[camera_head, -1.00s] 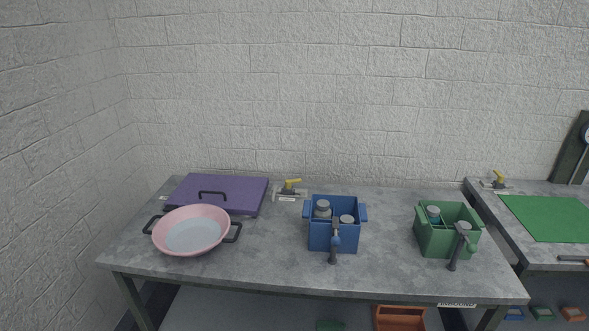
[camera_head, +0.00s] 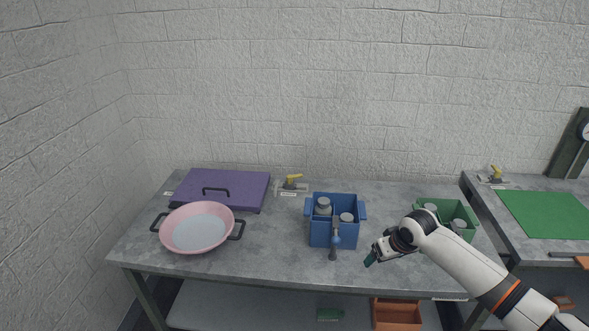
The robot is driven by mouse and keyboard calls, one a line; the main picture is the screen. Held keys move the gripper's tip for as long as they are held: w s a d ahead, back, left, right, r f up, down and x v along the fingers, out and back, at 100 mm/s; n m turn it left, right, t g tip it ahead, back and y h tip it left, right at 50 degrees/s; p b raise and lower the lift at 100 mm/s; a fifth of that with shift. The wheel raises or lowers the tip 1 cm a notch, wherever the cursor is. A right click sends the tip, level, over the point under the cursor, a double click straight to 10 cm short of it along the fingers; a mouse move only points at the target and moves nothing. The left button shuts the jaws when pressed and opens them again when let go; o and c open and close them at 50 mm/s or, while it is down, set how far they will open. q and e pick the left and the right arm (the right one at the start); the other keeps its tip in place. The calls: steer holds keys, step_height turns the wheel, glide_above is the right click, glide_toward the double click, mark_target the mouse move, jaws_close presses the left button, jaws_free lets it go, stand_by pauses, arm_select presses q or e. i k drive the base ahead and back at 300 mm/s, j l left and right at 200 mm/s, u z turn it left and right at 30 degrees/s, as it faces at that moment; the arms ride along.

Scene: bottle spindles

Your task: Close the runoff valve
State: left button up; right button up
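A valve with a yellow handle (camera_head: 292,181) sits at the back of the grey table near the wall, with a small label in front of it. A second yellow-handled valve (camera_head: 495,174) stands at the back of the right table. The labels are too small to read, so I cannot tell which one is the runoff valve. My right gripper (camera_head: 370,259) is above the front of the table, right of the blue crate and well away from both valves. Its fingers are too small to tell open from shut. My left gripper is not in view.
A blue crate (camera_head: 318,238) and a green crate (camera_head: 432,207) hold bottles; my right arm partly hides the green one. A pink pan (camera_head: 199,230) and a purple lidded box (camera_head: 235,184) are at left. A green mat (camera_head: 550,213) lies on the right table.

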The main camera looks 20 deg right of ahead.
mark_target(290, 178)
steer(key=i, duration=1.9)
